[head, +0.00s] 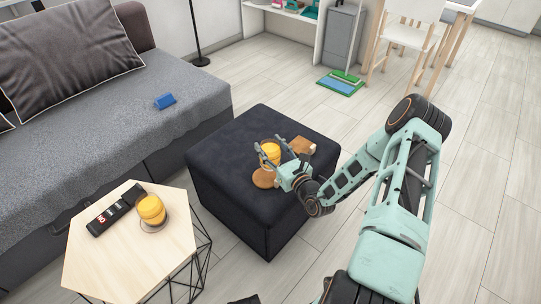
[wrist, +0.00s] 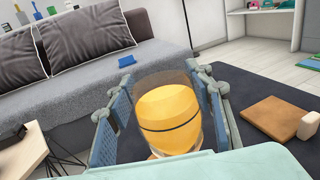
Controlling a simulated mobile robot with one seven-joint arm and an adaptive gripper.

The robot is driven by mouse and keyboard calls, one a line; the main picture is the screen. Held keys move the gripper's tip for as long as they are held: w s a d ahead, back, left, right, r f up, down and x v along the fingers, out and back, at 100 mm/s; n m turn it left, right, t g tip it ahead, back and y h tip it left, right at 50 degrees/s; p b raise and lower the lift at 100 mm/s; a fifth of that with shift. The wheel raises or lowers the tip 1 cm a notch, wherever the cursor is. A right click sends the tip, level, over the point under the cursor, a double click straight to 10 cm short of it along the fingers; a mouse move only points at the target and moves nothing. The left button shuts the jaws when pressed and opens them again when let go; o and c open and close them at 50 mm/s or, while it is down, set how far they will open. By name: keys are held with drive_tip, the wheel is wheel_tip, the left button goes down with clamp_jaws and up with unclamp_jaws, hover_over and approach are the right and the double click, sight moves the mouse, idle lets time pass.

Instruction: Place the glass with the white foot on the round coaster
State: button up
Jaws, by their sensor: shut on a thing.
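My gripper (wrist: 166,108) is shut on a clear glass (wrist: 168,112) with orange-yellow contents and a thin dark line around it. In the head view the gripper (head: 278,151) holds this glass (head: 270,153) upright over the dark ottoman. Its foot is hidden, so I cannot see its colour. The round brown coaster (head: 263,179) lies on the ottoman just below the glass in the picture. I cannot tell whether glass and coaster touch. A similar yellow glass (head: 151,210) stands on the wooden side table; its foot colour is not clear.
A square wooden board (wrist: 268,118) lies on the ottoman (head: 226,165), with a pale block (wrist: 311,125) at its edge. The side table (head: 125,255) also holds a dark remote (head: 107,216). A blue object (head: 165,101) lies on the grey sofa (head: 120,110).

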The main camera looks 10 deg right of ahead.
sight(267, 148)
drive_tip(key=shift+w+d+f+b, duration=0.1)
drive_tip(key=shift+f+b, duration=0.15)
drive_tip(key=shift+f, duration=0.35)
drive_tip(key=shift+w+f+b, duration=0.15)
drive_tip(key=shift+f+b, duration=0.05)
drive_tip(key=shift+f, duration=0.45)
drive_tip(key=shift+w+d+f+b, duration=0.1)
drive_tip(key=shift+f+b, duration=0.15)
drive_tip(key=shift+f, duration=0.35)
drive_tip(key=shift+f, duration=0.2)
drive_tip(key=o, duration=1.7)
drive_tip(key=shift+c, duration=0.2)
drive_tip(key=shift+r, duration=0.1)
drive_tip(key=shift+s+r, duration=0.1)
drive_tip(key=shift+s, duration=0.2)
drive_tip(key=p+v, duration=0.2)
drive_tip(key=v, duration=0.9)
drive_tip(key=shift+s+p, duration=0.2)
drive_tip(key=shift+p, duration=0.2)
